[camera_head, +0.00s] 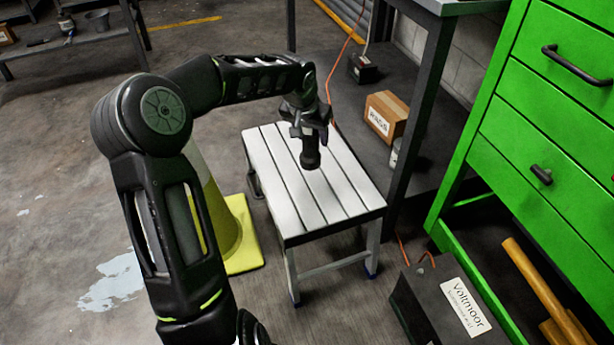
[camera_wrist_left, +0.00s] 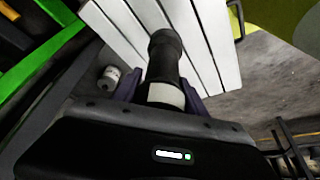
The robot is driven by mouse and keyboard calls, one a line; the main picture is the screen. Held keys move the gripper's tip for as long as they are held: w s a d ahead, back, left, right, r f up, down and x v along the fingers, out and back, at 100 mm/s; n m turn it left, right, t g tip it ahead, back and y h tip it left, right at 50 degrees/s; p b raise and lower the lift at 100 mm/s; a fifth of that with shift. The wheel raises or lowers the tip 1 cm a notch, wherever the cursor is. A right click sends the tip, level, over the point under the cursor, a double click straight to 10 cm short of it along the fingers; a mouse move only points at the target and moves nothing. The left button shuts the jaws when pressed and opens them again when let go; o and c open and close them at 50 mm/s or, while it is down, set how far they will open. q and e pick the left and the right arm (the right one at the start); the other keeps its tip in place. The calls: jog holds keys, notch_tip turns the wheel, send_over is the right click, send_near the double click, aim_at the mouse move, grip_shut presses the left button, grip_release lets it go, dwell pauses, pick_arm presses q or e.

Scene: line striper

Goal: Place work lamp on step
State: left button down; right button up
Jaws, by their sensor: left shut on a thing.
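The work lamp (camera_head: 310,153) is a dark cylinder that hangs below my left gripper (camera_head: 308,128), over the middle of the step. My left gripper is shut on it. In the left wrist view the lamp (camera_wrist_left: 165,62) is black with a pale band and sits between the fingers (camera_wrist_left: 163,93). The step (camera_head: 345,195) is a low stool with a white slatted top and pale legs. Its slats (camera_wrist_left: 205,45) show behind the lamp in the left wrist view. I cannot tell whether the lamp touches the slats. My right gripper is not in view.
A yellow cone base (camera_head: 243,240) stands left of the step. A workbench with a cardboard box (camera_head: 386,117) on its lower shelf is behind it. A green drawer cabinet (camera_head: 555,110) and a dark Voltmoor box (camera_head: 445,305) are at the right.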

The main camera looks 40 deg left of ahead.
aim_at(312, 149)
pick_arm(q)
jog(key=shift+r, duration=0.1)
jog(key=shift+f+b, duration=0.95)
jog(key=shift+f, duration=1.6)
jog(key=shift+f+b, duration=1.15)
jog(key=shift+f, duration=1.3)
jog(key=shift+f, duration=0.1)
jog(key=shift+f, duration=0.15)
jog(key=c, duration=0.6)
grip_release()
